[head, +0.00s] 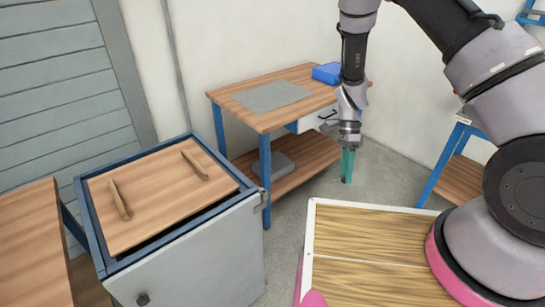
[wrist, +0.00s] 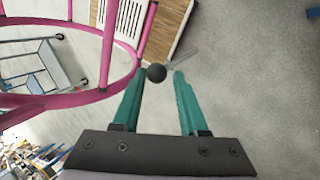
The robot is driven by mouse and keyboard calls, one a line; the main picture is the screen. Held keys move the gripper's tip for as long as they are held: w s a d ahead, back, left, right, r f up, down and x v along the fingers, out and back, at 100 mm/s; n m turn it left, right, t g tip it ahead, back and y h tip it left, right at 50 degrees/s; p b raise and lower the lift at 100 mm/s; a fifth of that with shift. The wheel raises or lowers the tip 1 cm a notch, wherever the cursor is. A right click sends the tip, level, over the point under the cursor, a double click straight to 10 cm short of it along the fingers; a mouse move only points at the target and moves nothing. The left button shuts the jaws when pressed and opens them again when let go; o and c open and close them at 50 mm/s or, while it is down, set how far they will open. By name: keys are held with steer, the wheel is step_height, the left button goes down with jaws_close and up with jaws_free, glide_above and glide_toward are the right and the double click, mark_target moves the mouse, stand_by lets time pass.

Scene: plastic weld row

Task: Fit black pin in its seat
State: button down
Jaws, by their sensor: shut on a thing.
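My gripper (head: 346,165) points down in the head view, above the grey floor, in front of the workbench. In the wrist view its two green fingers (wrist: 160,76) are shut on a dark round-ended thing, which I take to be the black pin (wrist: 156,73). Its round end shows between the fingertips, close to the left one. The rest of the pin is hard to make out, and I cannot see it in the head view. I cannot pick out the pin's seat in either view.
A blue-framed cabinet (head: 205,262) with a wooden lid (head: 155,200) and two wooden bars stands at the left. A workbench (head: 300,82) behind carries a grey mat (head: 271,96) and a blue box (head: 327,73). Bare floor (head: 385,172) lies right of the bench.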

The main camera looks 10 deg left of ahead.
steer(key=s+a+r+m+y, duration=0.2)
steer(key=a+m+y, duration=0.2)
steer(key=a+m, duration=0.3)
steer(key=s+a+r+m+g+y, duration=0.1)
steer(key=s+a+r+m+y, duration=0.15)
steer(key=a+m+y, duration=0.4)
steer(key=s+a+r+m+y, duration=0.1)
steer(key=a+r+m+y, duration=0.15)
steer(key=a+m, duration=0.6)
steer(key=shift+n, duration=0.5)
steer(key=shift+s+a+f, duration=0.1)
steer(key=shift+f, duration=1.1)
steer(key=shift+s+a+f, duration=0.1)
steer(key=shift+f, duration=1.1)
steer(key=shift+f, duration=1.05)
steer(key=shift+f, duration=0.3)
steer(key=shift+f, duration=0.75)
steer(key=shift+f, duration=0.4)
